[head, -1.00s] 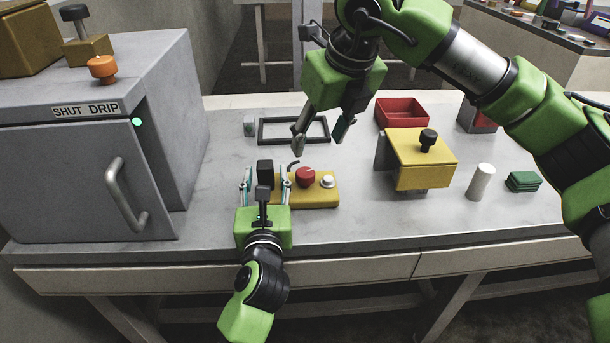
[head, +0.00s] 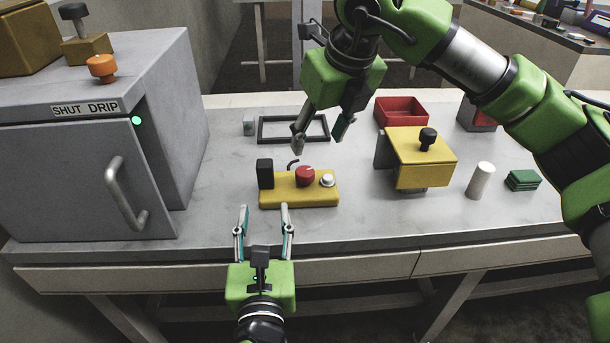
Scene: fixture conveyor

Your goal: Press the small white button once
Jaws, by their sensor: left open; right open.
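The small white button (head: 327,180) sits at the right end of a yellow control box (head: 299,200) on the table. A red knob (head: 305,176) is in the middle of the box and a black block-shaped part (head: 265,173) stands at its left end. My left gripper (head: 263,208) is open and empty, in front of the box's left part, with its fingers pointing toward the box. My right gripper (head: 321,148) is open and empty, pointing down above the table behind the box. Nothing covers the white button.
A grey cabinet (head: 70,180) with a handle stands at the left. A black frame (head: 294,140) and a red bin (head: 402,112) lie behind. A yellow-lidded box (head: 422,160), a white cylinder (head: 480,181) and a green stack (head: 523,180) stand right. The table's front strip is mostly clear.

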